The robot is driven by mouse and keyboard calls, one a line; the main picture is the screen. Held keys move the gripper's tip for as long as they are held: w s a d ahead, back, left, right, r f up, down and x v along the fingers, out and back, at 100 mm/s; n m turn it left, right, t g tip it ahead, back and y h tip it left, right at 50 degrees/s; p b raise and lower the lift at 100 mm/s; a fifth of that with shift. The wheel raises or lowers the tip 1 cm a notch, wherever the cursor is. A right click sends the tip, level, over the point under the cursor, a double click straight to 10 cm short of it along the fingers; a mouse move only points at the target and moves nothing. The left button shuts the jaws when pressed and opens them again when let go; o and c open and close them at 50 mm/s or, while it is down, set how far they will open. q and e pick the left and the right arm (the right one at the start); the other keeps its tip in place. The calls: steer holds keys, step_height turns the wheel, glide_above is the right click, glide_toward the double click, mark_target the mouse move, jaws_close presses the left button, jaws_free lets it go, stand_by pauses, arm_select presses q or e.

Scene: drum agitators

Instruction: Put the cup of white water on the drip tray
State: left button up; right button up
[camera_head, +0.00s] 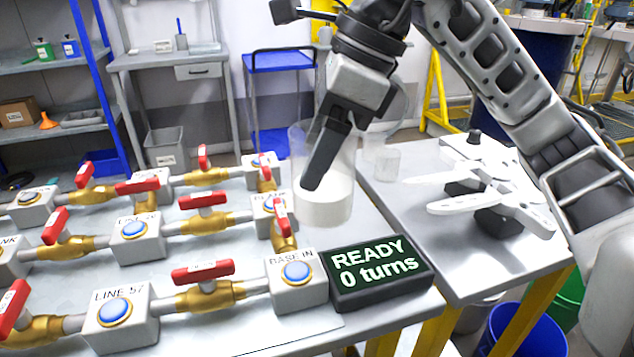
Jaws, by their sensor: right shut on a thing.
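My right gripper (318,180) reaches in from the upper right and is shut on a clear cup (325,207) with white liquid in its lower part. The cup is about upright and appears raised above the table, behind the black display box; its exact height is hard to tell. One dark finger shows across the cup's front, and the other finger is hidden. I cannot make out a drip tray for certain in this view. My left gripper is not in view.
Brass valves with red handles and blue-button blocks (297,274) crowd the left table. A display box (375,270) reads "READY 0 turns". A clear beaker (382,162) and white paddle-shaped pieces (490,205) stand on the right table, whose front is bare.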

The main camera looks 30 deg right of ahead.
steer(key=shift+w+d+f, duration=1)
steer(key=shift+w+f, duration=0.2)
steer(key=shift+f, duration=0.6)
steer(key=shift+w+d+f, duration=1.05)
steer(key=shift+w+f, duration=0.2)
steer(key=shift+f, duration=0.6)
steer(key=shift+w+d+f, duration=1)
steer(key=shift+w+f, duration=0.2)
steer(key=shift+f, duration=0.6)
steer(key=shift+f, duration=0.2)
steer(key=o, duration=1.1)
